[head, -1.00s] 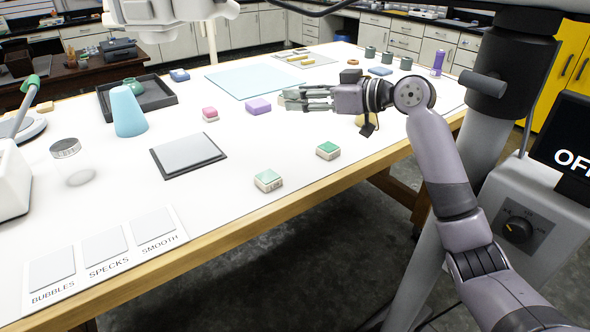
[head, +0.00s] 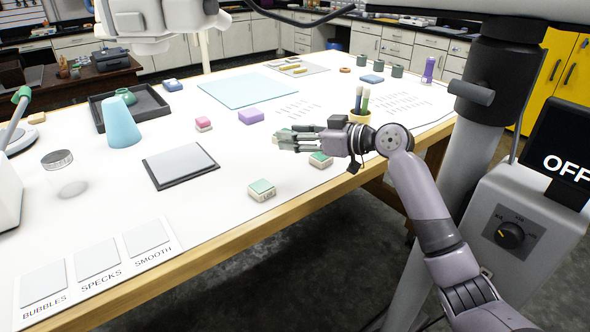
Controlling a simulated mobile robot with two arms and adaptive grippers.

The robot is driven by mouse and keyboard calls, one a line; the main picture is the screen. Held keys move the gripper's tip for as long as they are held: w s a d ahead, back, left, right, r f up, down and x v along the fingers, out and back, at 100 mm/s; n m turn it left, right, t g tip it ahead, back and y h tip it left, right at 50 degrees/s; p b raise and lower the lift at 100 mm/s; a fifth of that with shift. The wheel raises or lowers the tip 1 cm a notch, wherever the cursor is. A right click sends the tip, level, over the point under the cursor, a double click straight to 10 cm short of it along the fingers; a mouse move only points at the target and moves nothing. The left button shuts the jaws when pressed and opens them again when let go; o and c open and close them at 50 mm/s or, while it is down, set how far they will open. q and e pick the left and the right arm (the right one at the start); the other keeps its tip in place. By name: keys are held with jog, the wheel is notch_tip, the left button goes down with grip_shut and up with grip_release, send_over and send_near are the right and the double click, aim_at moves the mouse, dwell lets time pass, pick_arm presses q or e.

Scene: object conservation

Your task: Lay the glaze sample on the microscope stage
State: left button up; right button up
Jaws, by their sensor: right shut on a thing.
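My right gripper (head: 298,139) is over the table's right front part, shut on a small pale-green-topped sample (head: 279,137) that is mostly hidden by the fingers. A dark square plate with a grey top (head: 180,164) lies flat and empty left of the gripper; it looks like the microscope stage. A white overhead body (head: 138,22), perhaps the microscope head, hangs at the top left. Two similar green-topped blocks lie on the table, one (head: 261,190) nearer the front edge and one (head: 320,159) just below the gripper. My left gripper is not in view.
A pink-topped block (head: 203,124) and purple block (head: 250,117) lie behind the plate. A blue cone (head: 121,125) and glass jar (head: 64,172) stand left. A labelled card (head: 100,262) lies front left. A brush pot (head: 360,115) stands behind my wrist.

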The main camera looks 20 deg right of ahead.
aim_at(295, 180)
notch_tip(295, 180, down, 10)
jog(key=shift+r, duration=0.15)
jog(key=shift+c, duration=0.2)
jog(key=shift+f, duration=0.2)
jog(key=o, duration=1.2)
jog(key=shift+r, duration=0.1)
jog(key=shift+o, duration=0.2)
